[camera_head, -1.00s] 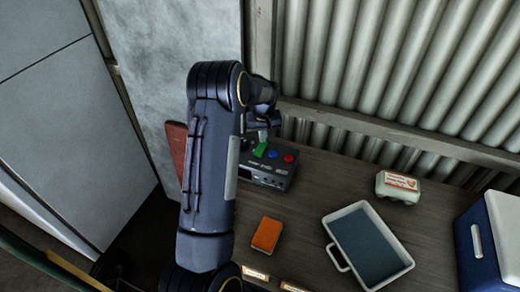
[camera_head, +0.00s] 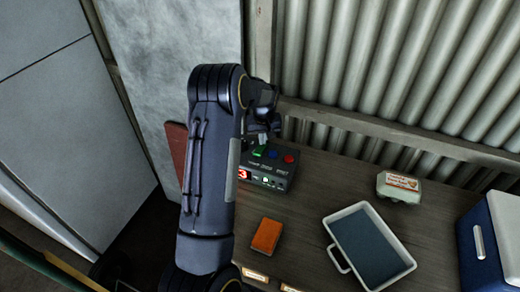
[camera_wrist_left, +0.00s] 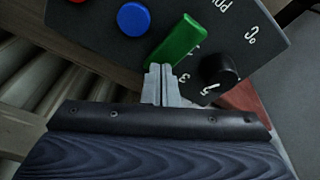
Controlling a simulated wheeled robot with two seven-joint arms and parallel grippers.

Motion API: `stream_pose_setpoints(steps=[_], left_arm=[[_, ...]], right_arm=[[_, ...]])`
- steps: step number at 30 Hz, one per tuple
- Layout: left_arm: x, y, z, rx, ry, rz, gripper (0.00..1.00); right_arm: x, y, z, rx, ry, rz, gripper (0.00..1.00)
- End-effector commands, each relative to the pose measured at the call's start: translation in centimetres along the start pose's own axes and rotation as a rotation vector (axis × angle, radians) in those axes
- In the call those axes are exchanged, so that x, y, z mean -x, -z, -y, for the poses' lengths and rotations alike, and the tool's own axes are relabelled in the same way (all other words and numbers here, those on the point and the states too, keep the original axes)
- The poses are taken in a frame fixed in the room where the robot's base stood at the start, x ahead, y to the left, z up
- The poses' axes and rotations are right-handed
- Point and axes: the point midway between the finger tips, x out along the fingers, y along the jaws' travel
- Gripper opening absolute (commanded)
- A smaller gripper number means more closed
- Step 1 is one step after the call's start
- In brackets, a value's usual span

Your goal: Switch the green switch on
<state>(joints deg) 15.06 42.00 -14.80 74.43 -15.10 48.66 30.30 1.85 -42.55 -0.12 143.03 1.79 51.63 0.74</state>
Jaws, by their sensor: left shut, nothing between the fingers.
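A dark control box (camera_head: 278,178) stands on the bench near the corrugated wall. Its green switch (camera_head: 258,152) is at the left of its top, with a blue button (camera_head: 272,154) and a red button (camera_head: 289,158) to the right. In the left wrist view the green switch (camera_wrist_left: 176,42) is a tilted rocker beside a black knob (camera_wrist_left: 219,71). My left gripper (camera_wrist_left: 162,72) is shut and empty, its tips at the switch's near end; contact is unclear. My right gripper is out of view.
An orange sponge-like block (camera_head: 267,235), a white-rimmed tray (camera_head: 337,258), an egg carton (camera_head: 398,187) and a blue cooler (camera_head: 490,238) are on the bench to the right. A red board (camera_head: 176,140) leans at the left. The corrugated wall (camera_head: 400,70) is behind.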

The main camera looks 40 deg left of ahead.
Motion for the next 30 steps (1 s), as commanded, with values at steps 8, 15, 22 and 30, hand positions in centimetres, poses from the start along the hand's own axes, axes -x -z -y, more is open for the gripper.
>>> stream_pose_setpoints(steps=[8,15,22,30], left_arm=[[2.2,0.4,0.0,0.0,0.0,-0.001,0.0],[4.2,0.7,0.0,0.0,-0.001,-0.002,0.0],[6.0,0.9,0.0,0.0,0.0,-0.001,0.0],[6.9,1.1,0.0,0.0,0.0,-0.001,0.0]], right_arm=[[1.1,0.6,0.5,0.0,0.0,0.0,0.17],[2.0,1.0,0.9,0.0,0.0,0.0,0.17],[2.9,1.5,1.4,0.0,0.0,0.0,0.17],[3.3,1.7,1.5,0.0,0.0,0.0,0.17]])
